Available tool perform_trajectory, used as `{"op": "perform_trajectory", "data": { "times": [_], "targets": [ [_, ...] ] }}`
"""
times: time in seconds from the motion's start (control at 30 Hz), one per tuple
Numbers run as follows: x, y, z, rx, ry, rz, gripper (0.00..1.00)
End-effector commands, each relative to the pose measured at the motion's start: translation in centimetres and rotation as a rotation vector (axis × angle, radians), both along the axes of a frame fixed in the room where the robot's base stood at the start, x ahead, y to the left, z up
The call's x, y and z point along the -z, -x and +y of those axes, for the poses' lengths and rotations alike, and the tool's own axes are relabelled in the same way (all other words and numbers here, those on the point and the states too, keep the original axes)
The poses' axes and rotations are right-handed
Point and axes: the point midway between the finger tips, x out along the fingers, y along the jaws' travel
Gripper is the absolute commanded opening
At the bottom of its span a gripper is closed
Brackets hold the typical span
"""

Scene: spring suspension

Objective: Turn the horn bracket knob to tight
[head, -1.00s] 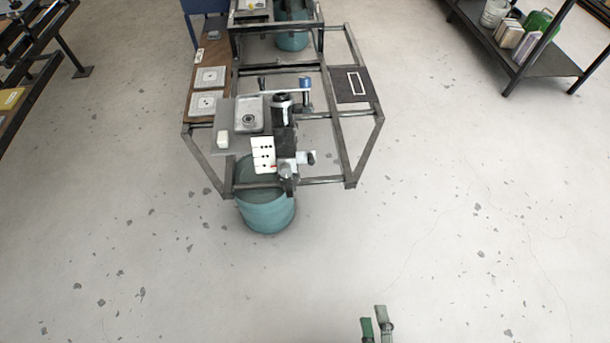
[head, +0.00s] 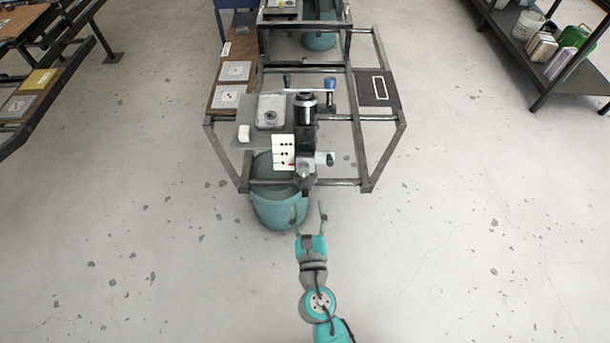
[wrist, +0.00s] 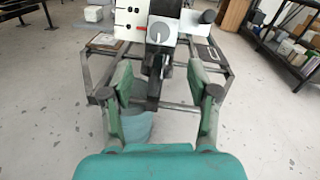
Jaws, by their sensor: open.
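A machine with a grey round knob (wrist: 159,33) on its front faces me in the wrist view. A smaller black knob (wrist: 207,16) sits on a white arm to its right; it also shows in the head view (head: 330,159). I cannot tell for certain which one is the horn bracket knob. A white plate with black dots and a red mark (head: 284,151) is left of the grey knob. My gripper (head: 310,207) is open and empty in front of the machine, apart from it. In the wrist view its two green fingers (wrist: 159,78) stand wide apart, below the grey knob.
The machine stands on a metal frame (head: 388,150) with open bars. A teal bucket (head: 277,210) is on the floor under its front edge, left of my gripper. A dark shelf (head: 525,60) stands at the right and a bench (head: 60,75) at the left. The floor between is clear.

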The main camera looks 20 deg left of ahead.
Motion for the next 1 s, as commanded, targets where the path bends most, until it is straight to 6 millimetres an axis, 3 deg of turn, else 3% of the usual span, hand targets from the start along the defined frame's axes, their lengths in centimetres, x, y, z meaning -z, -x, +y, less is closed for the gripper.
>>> {"op": "perform_trajectory", "data": {
  "times": [0.17,0.6,1.0],
  "targets": [
    [-0.1,-1.3,0.6,0.001,0.006,-0.006,0.6],
    [-0.1,-8.0,3.0,0.002,0.002,-0.003,0.6],
    [0.0,-10.1,3.8,0.001,0.003,-0.002,0.6]
  ]
}}
